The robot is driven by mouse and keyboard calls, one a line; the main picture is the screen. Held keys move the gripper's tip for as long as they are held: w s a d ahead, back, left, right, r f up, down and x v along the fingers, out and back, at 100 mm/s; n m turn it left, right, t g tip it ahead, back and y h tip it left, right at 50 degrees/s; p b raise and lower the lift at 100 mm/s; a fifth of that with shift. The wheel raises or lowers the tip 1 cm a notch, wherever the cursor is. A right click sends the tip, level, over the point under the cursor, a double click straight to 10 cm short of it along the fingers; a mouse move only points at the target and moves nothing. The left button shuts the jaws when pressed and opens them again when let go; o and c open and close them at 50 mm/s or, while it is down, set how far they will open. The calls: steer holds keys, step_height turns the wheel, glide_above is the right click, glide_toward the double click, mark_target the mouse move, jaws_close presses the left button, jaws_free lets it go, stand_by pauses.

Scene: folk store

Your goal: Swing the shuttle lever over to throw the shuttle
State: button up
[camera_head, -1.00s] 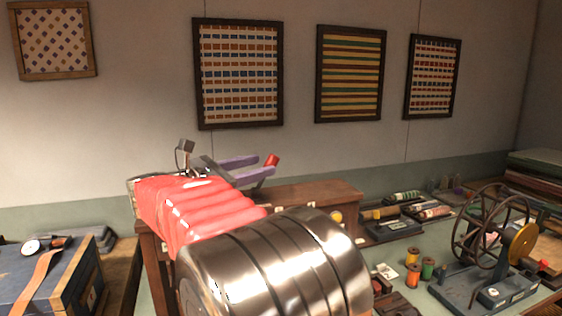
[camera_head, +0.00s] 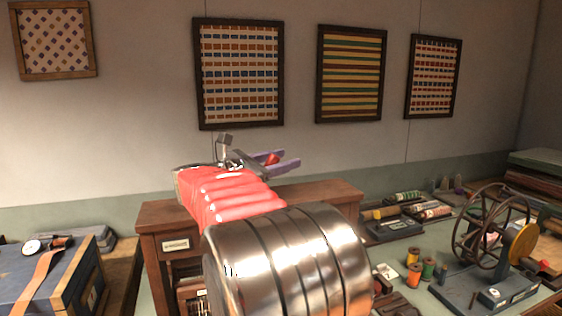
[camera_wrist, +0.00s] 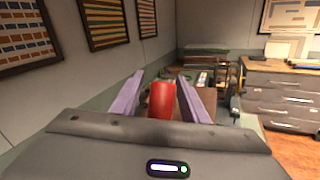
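The shuttle lever's red knob (camera_wrist: 162,101) stands upright between the two purple fingers of my gripper (camera_wrist: 161,76) in the wrist view. The fingers are open, with a visible gap on the left side of the knob and a narrow one on the right. In the head view, my gripper (camera_head: 283,157) reaches over the wooden loom cabinet (camera_head: 320,192), and the red knob (camera_head: 272,159) shows between the fingers. The lever's shaft and base are hidden. My red and metal arm covers much of the cabinet's front.
A spoked wheel winder (camera_head: 490,240), thread spools (camera_head: 413,275) and trays (camera_head: 395,228) stand on the green table at right. A blue case (camera_head: 60,275) lies at left. The wall with framed textiles (camera_head: 240,75) is behind. Drawers (camera_wrist: 290,95) stand at right in the wrist view.

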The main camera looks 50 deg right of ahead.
jaws_close()
